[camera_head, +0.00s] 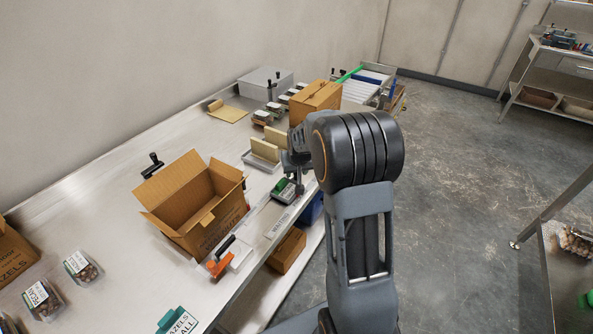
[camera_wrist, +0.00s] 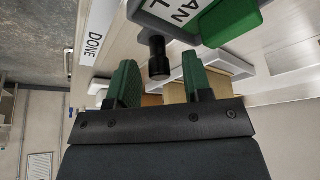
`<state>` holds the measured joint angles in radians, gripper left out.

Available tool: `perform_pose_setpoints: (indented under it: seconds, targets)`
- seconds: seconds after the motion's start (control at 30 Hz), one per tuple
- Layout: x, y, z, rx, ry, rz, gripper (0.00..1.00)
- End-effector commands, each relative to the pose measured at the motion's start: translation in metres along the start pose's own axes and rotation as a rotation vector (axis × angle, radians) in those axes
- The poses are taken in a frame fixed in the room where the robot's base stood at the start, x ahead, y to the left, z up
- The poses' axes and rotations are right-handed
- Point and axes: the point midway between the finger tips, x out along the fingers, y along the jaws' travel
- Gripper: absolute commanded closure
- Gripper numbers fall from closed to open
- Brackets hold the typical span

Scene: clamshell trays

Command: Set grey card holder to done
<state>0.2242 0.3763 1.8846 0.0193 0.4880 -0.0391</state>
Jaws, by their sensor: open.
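The grey card holder (camera_wrist: 190,15) fills the top of the wrist view. It has a green part and a white card with dark letters, cut off by the frame. A black knob (camera_wrist: 159,58) sits at its edge, ahead of the gap between my fingers. My gripper (camera_wrist: 160,84) is open, with green-padded fingers apart and nothing between them. In the head view the holder (camera_head: 284,190) is on the bench near its front edge, partly hidden by my arm. A white DONE label (camera_wrist: 94,42) lies left of the holder; it looks like the pale strip (camera_head: 279,222) in the head view.
A second card holder with a green part (camera_head: 178,321) is at the front. A closed box (camera_head: 316,97) stands behind.

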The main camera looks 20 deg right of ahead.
Motion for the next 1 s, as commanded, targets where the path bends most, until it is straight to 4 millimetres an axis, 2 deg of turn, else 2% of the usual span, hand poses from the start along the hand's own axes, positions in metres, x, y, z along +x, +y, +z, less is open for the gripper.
perform_pose_setpoints:
  seconds: [0.4, 0.9, 1.0]
  targets:
    - [0.0058, -0.0004, 0.0001, -0.001, 0.0, 0.0, 0.54]
    - [0.0056, -0.0004, 0.0001, 0.0, 0.0, 0.0, 1.0]
    - [0.0056, -0.0004, 0.0001, -0.001, 0.0, 0.0, 1.0]
